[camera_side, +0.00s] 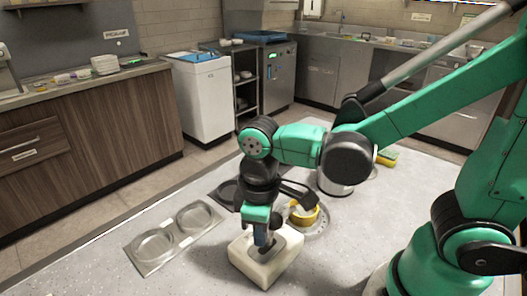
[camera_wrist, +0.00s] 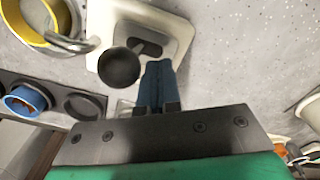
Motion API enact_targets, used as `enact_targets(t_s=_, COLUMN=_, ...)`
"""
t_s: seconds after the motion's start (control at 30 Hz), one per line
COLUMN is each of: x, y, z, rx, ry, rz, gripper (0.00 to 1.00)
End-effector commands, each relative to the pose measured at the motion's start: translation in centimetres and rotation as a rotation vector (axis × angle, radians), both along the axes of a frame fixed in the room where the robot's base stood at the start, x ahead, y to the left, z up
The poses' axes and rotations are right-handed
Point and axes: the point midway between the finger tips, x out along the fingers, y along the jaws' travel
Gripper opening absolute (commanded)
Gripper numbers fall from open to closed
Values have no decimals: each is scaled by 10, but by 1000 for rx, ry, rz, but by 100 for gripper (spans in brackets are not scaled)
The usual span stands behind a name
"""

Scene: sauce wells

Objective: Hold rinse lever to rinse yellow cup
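The yellow cup (camera_side: 304,216) sits on a round grey rinser (camera_side: 318,228) behind the lever base. In the wrist view the cup (camera_wrist: 36,40) is at the upper left, partly cut off, with a curved metal spout (camera_wrist: 72,44) over its edge. The rinse lever has a black ball knob (camera_wrist: 118,68) and comes from a dark slot in a cream base (camera_wrist: 165,25); the base (camera_side: 262,270) also shows in the side view. My gripper (camera_wrist: 157,66) has its blue fingers together, right of the knob. I cannot tell whether they touch it. In the side view my gripper (camera_side: 263,240) is over the base.
A blue cup (camera_wrist: 26,100) stands in a dark well tray beside an empty well (camera_wrist: 85,105). A grey tray with two round wells (camera_side: 150,246) lies at the left. A green and yellow sponge (camera_side: 387,157) lies farther back. The front of the table is clear.

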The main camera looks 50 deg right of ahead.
Motion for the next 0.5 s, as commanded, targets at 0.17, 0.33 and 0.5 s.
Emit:
enact_targets(t_s=0.17, x=0, y=0, z=0, rx=0, ry=0, rz=0, gripper=0)
enact_targets(t_s=0.33, x=0, y=2, z=0, rx=0, ry=0, rz=2, gripper=0)
enact_targets(t_s=0.5, x=0, y=19, z=0, rx=0, ry=0, rz=4, gripper=0)
